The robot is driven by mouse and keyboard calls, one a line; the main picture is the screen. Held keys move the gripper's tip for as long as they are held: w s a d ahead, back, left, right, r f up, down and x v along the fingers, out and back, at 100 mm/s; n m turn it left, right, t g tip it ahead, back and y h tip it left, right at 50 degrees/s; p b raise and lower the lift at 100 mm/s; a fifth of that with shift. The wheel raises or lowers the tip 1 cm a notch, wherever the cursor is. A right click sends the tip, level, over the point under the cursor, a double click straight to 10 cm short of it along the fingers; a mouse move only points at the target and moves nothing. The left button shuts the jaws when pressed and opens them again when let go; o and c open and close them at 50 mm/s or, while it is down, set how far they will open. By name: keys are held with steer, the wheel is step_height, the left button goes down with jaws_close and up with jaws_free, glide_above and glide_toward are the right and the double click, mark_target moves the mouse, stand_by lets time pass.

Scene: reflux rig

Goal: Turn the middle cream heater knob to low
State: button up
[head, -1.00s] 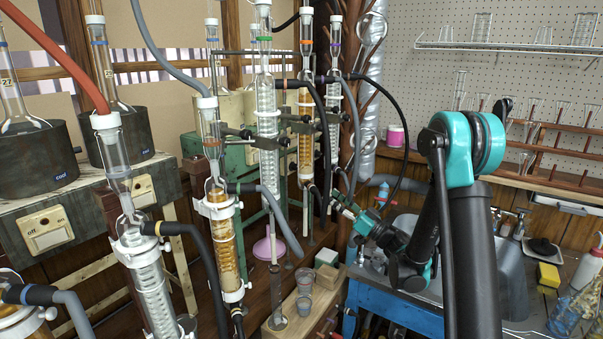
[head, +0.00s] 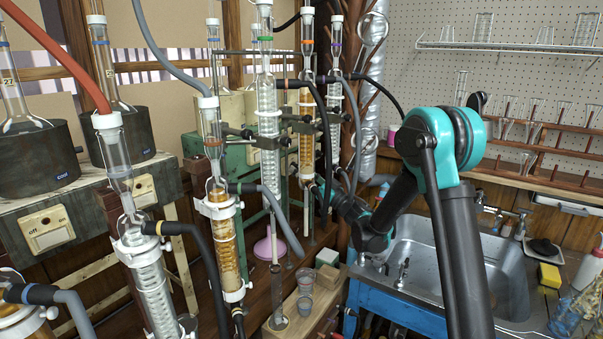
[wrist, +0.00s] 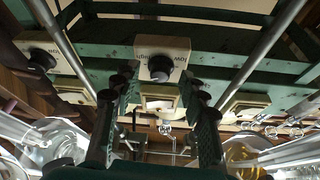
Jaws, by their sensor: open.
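In the wrist view, a black heater knob (wrist: 160,68) sits on a cream plate (wrist: 178,48) on a green frame, with upside-down lettering that appears to read "low" and "high". My gripper (wrist: 159,92) is open, its two dark fingers below the knob and spread to either side of it. No contact with the knob is visible, and its exact setting is too small to read. A second black knob (wrist: 42,61) on another cream plate is at the left. In the head view my fingers and the knobs are hidden behind the glassware.
Glass condensers (head: 223,245) with dark hoses stand in front of the green frame (head: 200,147) in the head view. Metal rods (wrist: 62,45) slant on both sides of the gripper in the wrist view. A sink (head: 420,260) lies to the right.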

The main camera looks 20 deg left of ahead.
steer(key=shift+c, duration=0.2)
jaws_close()
steer(key=shift+w+n+g+y, duration=0.15)
steer(key=shift+n+g, duration=0.4)
steer(key=shift+n, duration=0.6)
steer(key=shift+n+g+y, duration=0.25)
steer(key=shift+n+g, duration=0.35)
steer(key=shift+n, duration=0.6)
steer(key=shift+w+n+g+y, duration=0.15)
steer(key=shift+n+g, duration=0.4)
steer(key=shift+n, duration=0.6)
steer(key=shift+s, duration=0.1)
steer(key=shift+o, duration=0.2)
jaws_free()
steer(key=shift+d, duration=0.2)
steer(key=v, duration=1.1)
steer(key=shift+d+f, duration=0.15)
steer(key=shift+d, duration=0.2)
